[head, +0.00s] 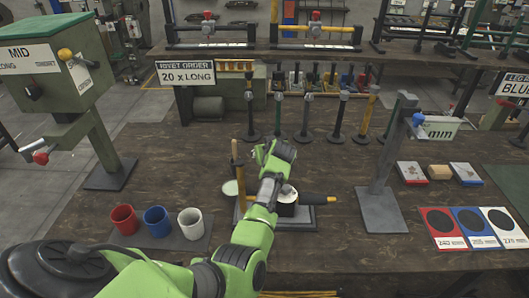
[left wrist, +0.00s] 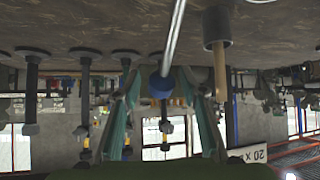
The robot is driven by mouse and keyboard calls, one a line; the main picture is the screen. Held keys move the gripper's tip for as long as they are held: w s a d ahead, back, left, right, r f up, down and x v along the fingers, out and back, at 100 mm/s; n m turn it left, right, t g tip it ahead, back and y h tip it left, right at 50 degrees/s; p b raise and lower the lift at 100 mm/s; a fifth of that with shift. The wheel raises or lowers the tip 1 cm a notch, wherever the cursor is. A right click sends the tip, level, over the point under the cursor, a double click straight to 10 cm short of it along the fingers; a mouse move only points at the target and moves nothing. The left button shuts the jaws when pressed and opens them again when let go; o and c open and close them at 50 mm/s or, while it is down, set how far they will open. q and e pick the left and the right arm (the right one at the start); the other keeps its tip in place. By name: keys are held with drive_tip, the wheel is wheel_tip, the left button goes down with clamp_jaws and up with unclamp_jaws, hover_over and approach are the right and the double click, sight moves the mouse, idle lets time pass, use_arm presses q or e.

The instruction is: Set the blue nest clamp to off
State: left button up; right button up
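My left arm reaches across the bench in the head view, and its gripper (head: 274,151) is over the middle of it. The arm hides much of a fixture (head: 300,215) with a dark base plate and a yellow-tipped black handle at its right. In the left wrist view, which is upside down, a metal rod ends in a blue knob (left wrist: 161,84), which looks like the blue nest clamp's lever. My left gripper's two fingers (left wrist: 162,98) stand apart, one on each side of the knob. I cannot tell contact. The clamp is not clear in the head view.
A wooden handle (head: 238,172) stands upright just left of my gripper. Red, blue and white cups (head: 156,220) are at the front left. Several upright tools (head: 305,120) line the back. A grey press (head: 380,205) stands right, beside coloured cards (head: 470,228).

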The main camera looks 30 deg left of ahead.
use_arm(q)
drive_tip(key=shift+s+r, duration=0.1)
drive_tip(key=v, duration=0.7)
drive_tip(key=shift+d+r, duration=0.1)
drive_tip(key=shift+d, duration=0.05)
idle(0.4)
drive_tip(key=shift+s, duration=0.1)
